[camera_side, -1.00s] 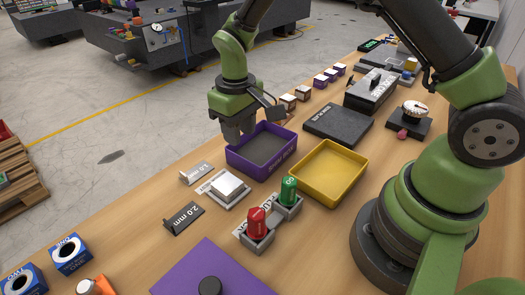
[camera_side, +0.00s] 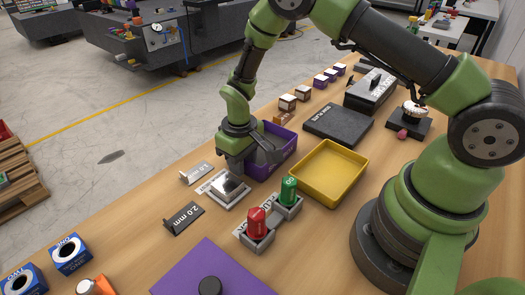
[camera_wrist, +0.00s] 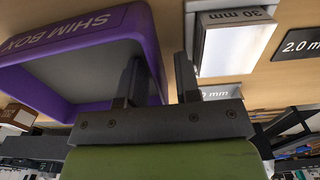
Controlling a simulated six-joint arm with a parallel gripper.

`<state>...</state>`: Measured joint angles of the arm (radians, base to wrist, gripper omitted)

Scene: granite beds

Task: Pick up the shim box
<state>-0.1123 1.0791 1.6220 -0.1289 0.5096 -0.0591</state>
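The shim box is a purple open tray with a dark floor; in the side view (camera_side: 283,158) it stands on the wooden bench, partly hidden by my gripper. In the wrist view the box (camera_wrist: 95,32) fills the upper left and reads "SHIM BOX". My gripper (camera_side: 237,168) is low at the box's near-left wall. In the wrist view its fingers (camera_wrist: 158,68) are apart, one over the box's inside and one outside, with the purple wall between them. I cannot tell whether either finger touches the wall.
A white block on a labelled plate (camera_side: 225,188) sits close beside my gripper. A yellow tray (camera_side: 330,172) stands right of the box. A dark slab (camera_side: 338,124) lies behind. A 2.0 mm gauge (camera_side: 184,217) lies to the left.

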